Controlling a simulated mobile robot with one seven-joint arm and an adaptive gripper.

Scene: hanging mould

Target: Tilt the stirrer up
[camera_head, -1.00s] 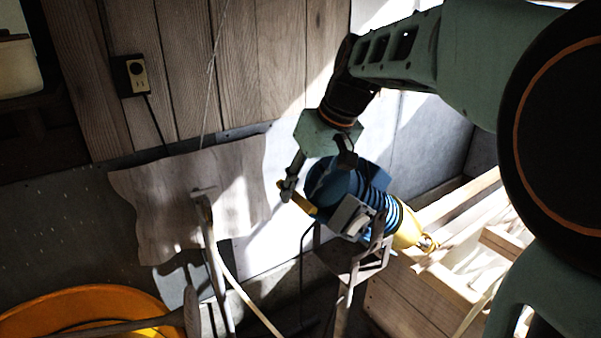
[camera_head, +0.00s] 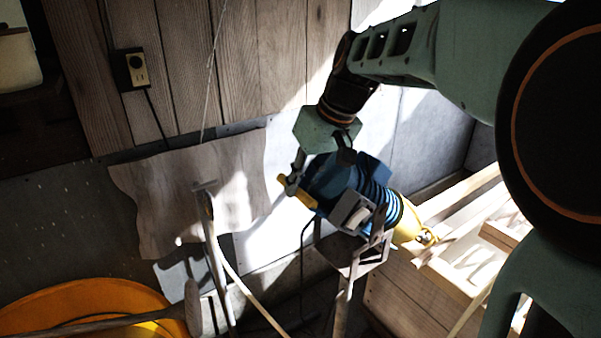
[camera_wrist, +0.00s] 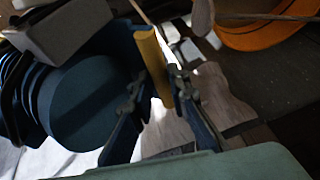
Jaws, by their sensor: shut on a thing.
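The stirrer (camera_head: 376,193) has a blue ribbed motor body with a yellow cone (camera_head: 412,232) at its lower right end. It lies tilted on a metal stand (camera_head: 345,258), cone end lower. A yellow handle (camera_head: 297,192) sticks out at its upper left end. My gripper (camera_head: 291,184) is shut on this handle. In the wrist view, the yellow handle (camera_wrist: 152,60) lies between the two fingers of my gripper (camera_wrist: 155,85). The round dark blue end of the stirrer (camera_wrist: 90,100) is just left of the fingers. Part of the motor is hidden behind my gripper in the head view.
An orange tub (camera_head: 85,292) stands at lower left with a long tool lying across it. A grey T-shaped post (camera_head: 213,245) rises left of the stand. A wavy board (camera_head: 180,195) is on the wall, below an outlet (camera_head: 135,70). Wooden slats (camera_head: 465,210) are at right.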

